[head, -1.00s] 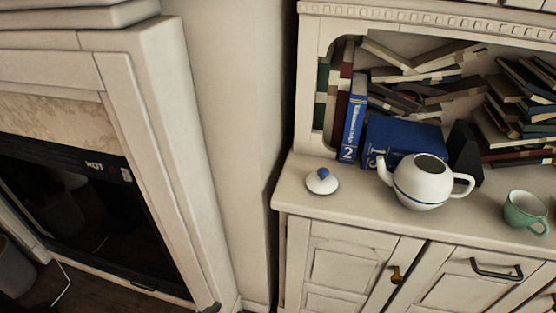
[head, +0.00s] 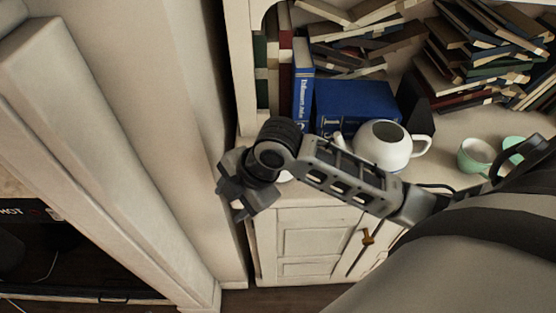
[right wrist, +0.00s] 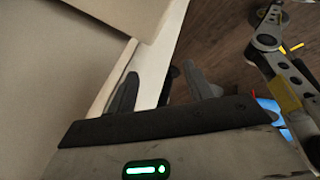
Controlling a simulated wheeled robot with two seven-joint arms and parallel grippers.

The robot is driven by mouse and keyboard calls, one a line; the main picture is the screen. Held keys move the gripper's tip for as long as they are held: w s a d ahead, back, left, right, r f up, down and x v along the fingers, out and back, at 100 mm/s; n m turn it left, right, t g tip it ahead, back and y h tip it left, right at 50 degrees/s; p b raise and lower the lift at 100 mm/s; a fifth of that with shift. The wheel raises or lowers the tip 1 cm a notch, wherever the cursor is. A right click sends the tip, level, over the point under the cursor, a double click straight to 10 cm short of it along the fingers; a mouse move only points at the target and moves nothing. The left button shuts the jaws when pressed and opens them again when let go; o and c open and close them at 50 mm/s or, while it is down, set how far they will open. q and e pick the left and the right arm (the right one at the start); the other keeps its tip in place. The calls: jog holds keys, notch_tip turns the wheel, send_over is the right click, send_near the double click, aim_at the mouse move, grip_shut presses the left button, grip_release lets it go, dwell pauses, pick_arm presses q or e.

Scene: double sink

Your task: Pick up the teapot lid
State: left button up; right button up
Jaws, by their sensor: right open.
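The teapot lid is almost wholly hidden behind my right arm in the head view. Only a small white sliver (head: 285,177) that looks like its edge shows below the wrist. The white teapot (head: 383,150), without a lid on it, stands on the cabinet top to the right, partly behind my forearm. My right gripper (head: 231,191) is open and empty near the cabinet's left front corner, left of the sliver. In the right wrist view its two fingers (right wrist: 164,88) stand apart with nothing between them. My left gripper is not seen.
Blue books (head: 355,105) stand behind the teapot, with stacked books further right. Green cups (head: 475,157) stand on the right of the cabinet top. A pale wall and fireplace surround (head: 85,150) lie close to the left of my right gripper.

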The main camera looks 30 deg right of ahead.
jog(key=w+d+r+n+g+h+p, duration=0.1)
jog(key=w+d+r+n+g+h, duration=0.25)
jog(key=d+r+n, duration=1.15)
jog(key=shift+m+h, duration=0.35)
jog(key=shift+m, duration=0.25)
jog(key=f, duration=0.9)
jog(key=shift+w+a+f, duration=0.15)
jog(key=shift+w+a, duration=0.1)
jog(key=shift+w, duration=0.15)
jog(key=shift+s+a+f, duration=0.1)
jog(key=shift+a+f, duration=0.15)
jog(key=shift+f, duration=1.1)
jog(key=shift+s+a+f, duration=0.1)
jog(key=shift+a+f, duration=0.1)
jog(key=shift+f, duration=1.1)
jog(key=shift+w, duration=0.1)
jog(key=c, duration=1.1)
